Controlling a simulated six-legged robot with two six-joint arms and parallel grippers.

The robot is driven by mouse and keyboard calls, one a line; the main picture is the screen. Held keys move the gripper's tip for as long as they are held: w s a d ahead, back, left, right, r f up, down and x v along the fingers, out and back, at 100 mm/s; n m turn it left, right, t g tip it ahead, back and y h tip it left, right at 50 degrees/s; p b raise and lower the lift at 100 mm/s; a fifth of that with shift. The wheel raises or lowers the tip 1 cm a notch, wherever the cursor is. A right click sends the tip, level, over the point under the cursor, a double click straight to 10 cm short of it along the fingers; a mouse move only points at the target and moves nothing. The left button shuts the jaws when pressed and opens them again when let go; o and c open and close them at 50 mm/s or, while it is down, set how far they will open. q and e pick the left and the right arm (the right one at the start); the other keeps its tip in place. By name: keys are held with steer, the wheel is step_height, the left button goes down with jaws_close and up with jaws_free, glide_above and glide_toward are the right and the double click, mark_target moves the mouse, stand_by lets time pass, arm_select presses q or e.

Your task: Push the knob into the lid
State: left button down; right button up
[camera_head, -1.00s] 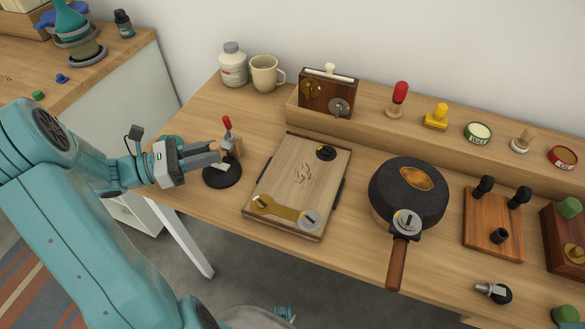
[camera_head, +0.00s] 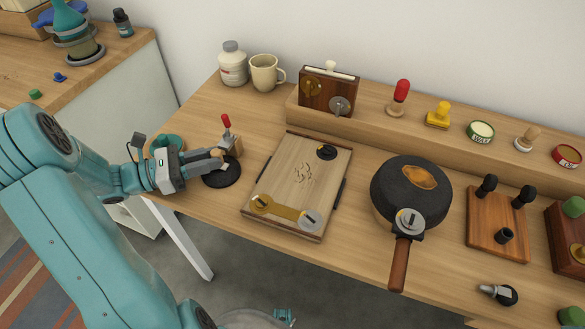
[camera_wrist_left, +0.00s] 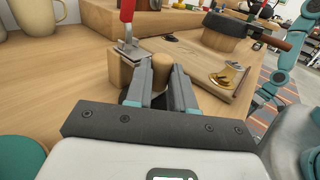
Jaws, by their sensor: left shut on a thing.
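My left gripper (camera_head: 217,158) is shut on a pale wooden knob (camera_wrist_left: 162,68), a short round peg that shows between the fingers in the left wrist view. In the head view the fingers mostly hide it. The lid, a black round disc (camera_head: 222,174), lies on the table directly under the fingertips. In the wrist view the fingers cover most of it. I cannot tell whether the knob touches or sits in the lid. My right gripper is not in view.
A wooden block with a red-handled clamp (camera_head: 227,132) stands right behind the fingertips. A wooden board (camera_head: 290,180) lies to the right, then a dark pan (camera_head: 405,190). A mug (camera_head: 264,72) and bottle (camera_head: 232,64) stand behind. The table's front edge is close.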

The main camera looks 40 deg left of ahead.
arm_select(q)
steer(key=shift+f, duration=0.15)
stand_by(0.6)
steer(key=c, duration=0.9)
jaws_free()
steer(key=shift+s+a, duration=0.1)
steer(key=shift+a, duration=0.05)
steer(key=p+v, duration=0.1)
steer(key=v, duration=1.5)
steer(key=shift+s, duration=0.15)
